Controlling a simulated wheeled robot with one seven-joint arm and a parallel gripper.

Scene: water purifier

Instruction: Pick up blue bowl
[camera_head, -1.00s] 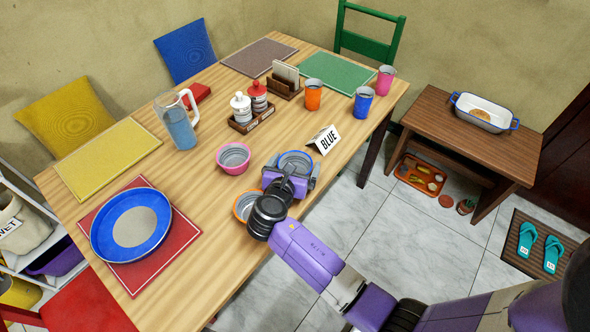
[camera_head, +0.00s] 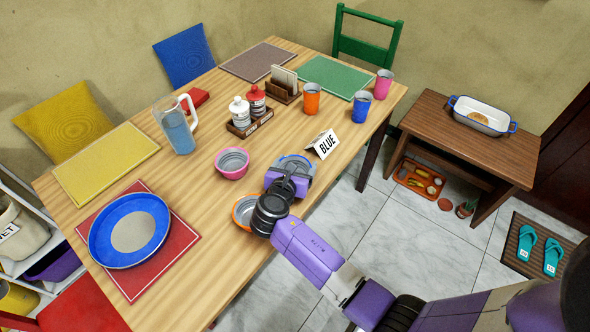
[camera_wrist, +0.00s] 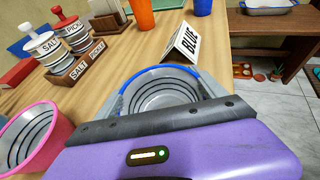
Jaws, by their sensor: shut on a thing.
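The blue bowl (camera_head: 295,161) is grey inside with a blue rim and is at the right side of the table, mostly hidden by my gripper in the head view. In the wrist view the blue bowl (camera_wrist: 162,92) shows between my fingers, its near part hidden by the purple gripper body. My gripper (camera_head: 290,170) is shut on the blue bowl. I cannot tell whether the bowl still touches the table. The "BLUE" sign (camera_head: 322,143) stands just beyond it; it also shows in the wrist view (camera_wrist: 183,42).
A pink bowl (camera_head: 232,163) is left of my gripper, and an orange bowl (camera_head: 243,210) is partly under my wrist. A salt and pickle rack (camera_head: 250,122) stands behind. Orange (camera_head: 312,98) and blue (camera_head: 361,107) cups are farther back. The table's right edge is close.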

